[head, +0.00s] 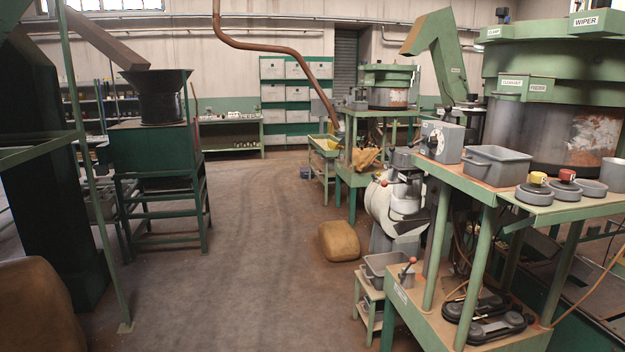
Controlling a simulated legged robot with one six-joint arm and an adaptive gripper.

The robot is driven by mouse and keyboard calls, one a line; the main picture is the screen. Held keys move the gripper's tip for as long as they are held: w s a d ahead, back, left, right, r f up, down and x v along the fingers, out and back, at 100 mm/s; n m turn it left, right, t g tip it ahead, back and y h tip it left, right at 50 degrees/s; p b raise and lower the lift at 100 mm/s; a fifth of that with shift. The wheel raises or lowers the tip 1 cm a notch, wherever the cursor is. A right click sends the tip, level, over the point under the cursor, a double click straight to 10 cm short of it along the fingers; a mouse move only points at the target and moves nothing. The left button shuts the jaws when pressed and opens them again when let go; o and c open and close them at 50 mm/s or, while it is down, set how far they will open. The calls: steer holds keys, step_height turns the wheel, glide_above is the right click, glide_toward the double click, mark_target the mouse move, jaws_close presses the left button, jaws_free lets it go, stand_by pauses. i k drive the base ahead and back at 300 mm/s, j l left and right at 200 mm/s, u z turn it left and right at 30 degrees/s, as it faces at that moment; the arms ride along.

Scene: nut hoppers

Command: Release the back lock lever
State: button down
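A small lever with a red knob (411,260) stands on a grey fitting at the left edge of the green bench's lower shelf, in the head view. Another small red-tipped part (383,183) shows on the grey and white machine (395,205) behind the bench. No label marks either one as the back lock lever, and I cannot tell which it is. The large green hopper unit (510,60) at the right carries labels reading CLAMP, WIPER, CLEAN-OUT and FEEDER. I cannot make out my gripper in this view.
The green bench (520,210) at the right holds a grey bin (493,164), a dial box (441,141) and round pieces with yellow and red knobs. A brown sack (339,241) lies on the floor. A green stand with a black hopper (155,95) is left. The middle aisle is clear.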

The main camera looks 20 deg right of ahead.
mark_target(448, 108)
steer(key=i+z, duration=0.1)
steer(key=i, duration=0.6)
steer(key=i+j+z, duration=0.15)
steer(key=i, duration=0.6)
steer(key=i+z, duration=0.85)
steer(key=i+j+z, duration=0.1)
steer(key=i+z, duration=0.15)
steer(key=z, duration=0.15)
steer(key=i+j+z, duration=0.1)
steer(key=z, duration=0.15)
steer(key=i+j+z, duration=0.25)
steer(key=i+l, duration=0.05)
steer(key=l, duration=0.05)
